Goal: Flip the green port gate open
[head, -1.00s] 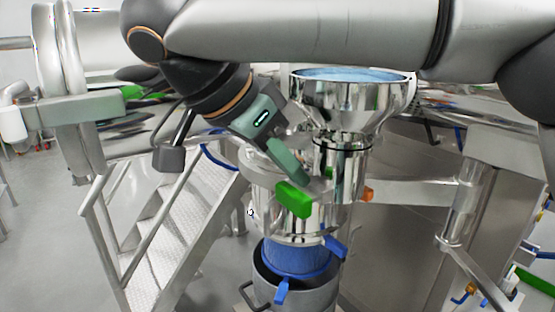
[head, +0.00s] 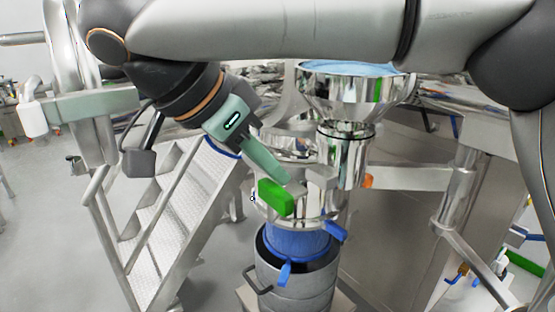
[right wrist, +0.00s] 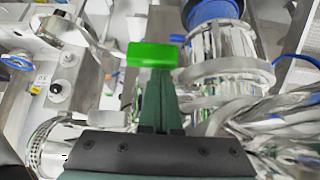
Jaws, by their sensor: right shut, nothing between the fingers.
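The green port gate shows as a bright green block (head: 275,197) on the front left of the shiny metal vessel (head: 318,207), below the funnel. My right gripper (head: 284,178) comes down from the upper left with its fingers shut and nothing between them. Its tips are right at the top of the green block in the head view. In the right wrist view the shut fingers (right wrist: 157,90) point at the green block (right wrist: 152,54) and cover part of its lower edge. I cannot tell whether they touch it. My left gripper is not in view.
A steel funnel (head: 352,95) stands above and right of the gate. A drum (head: 295,289) with a blue liner (head: 297,246) and blue levers sits below. Metal stairs (head: 170,215) stand at the left, and a steel post (head: 459,200) at the right.

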